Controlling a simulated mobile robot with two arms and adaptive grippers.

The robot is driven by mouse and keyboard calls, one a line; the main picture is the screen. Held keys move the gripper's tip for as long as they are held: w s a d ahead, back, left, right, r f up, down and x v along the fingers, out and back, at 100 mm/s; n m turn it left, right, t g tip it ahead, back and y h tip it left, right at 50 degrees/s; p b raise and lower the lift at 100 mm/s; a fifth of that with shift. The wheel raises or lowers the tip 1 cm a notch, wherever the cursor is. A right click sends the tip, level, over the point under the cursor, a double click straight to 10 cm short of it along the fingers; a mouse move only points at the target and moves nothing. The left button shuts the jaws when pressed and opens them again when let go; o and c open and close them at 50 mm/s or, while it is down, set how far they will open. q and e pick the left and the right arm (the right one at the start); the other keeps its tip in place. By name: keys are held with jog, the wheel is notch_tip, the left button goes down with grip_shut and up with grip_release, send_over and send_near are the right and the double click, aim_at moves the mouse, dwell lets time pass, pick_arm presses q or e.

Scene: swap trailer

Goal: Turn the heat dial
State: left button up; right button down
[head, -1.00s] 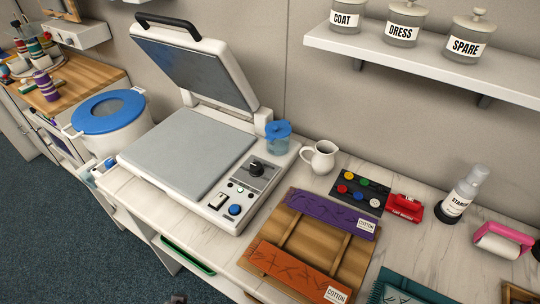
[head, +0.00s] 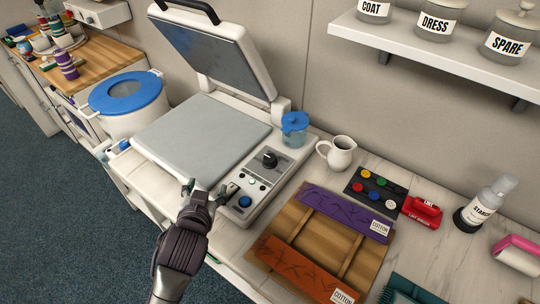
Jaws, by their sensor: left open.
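The heat press (head: 200,137) stands on the white counter with its upper plate raised. Its control panel (head: 258,178) is at the front right, with a black dial (head: 270,159) near the top, small buttons and lights below it, and a blue round button (head: 244,201). My left gripper (head: 208,190) is open and empty at the front edge of the press, to the lower left of the dial and apart from it. It partly covers the panel's switch area. My right gripper does not show.
A blue-lidded cup (head: 294,131) stands close behind the dial, with a white jug (head: 338,152) to its right. A wooden tray (head: 309,238) with purple and orange cloths lies right of the press. A blue-lidded white pot (head: 132,115) stands at left.

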pick_arm(q)
jog(key=w+d+r+m+t+h, duration=0.55)
jog(key=w+d+r, duration=0.45)
jog(key=r, duration=0.4)
jog(key=s+d+r+m+g+h, duration=0.1)
jog(key=d+r+m+h, duration=0.35)
jog(key=d, duration=0.25)
jog(key=s+d+r+m+g+h, duration=0.1)
jog(key=d+r+m+h, duration=0.2)
jog(key=d+m+h, duration=0.35)
jog(key=s+d+f+m+g, duration=0.2)
jog(key=d+m+g, duration=0.4)
jog(key=m+g, duration=0.2)
jog(key=s+d+f+m+g, duration=0.3)
jog(key=d+m+g, duration=0.3)
jog(key=m+g, duration=0.15)
jog(key=g+y, duration=0.1)
jog(key=y, duration=1.5)
send_over(270, 157)
notch_tip(270, 157, down, 5)
notch_tip(270, 157, down, 12)
jog(key=p, duration=0.3)
jog(key=shift+s+f, duration=0.1)
jog(key=shift+f, duration=0.65)
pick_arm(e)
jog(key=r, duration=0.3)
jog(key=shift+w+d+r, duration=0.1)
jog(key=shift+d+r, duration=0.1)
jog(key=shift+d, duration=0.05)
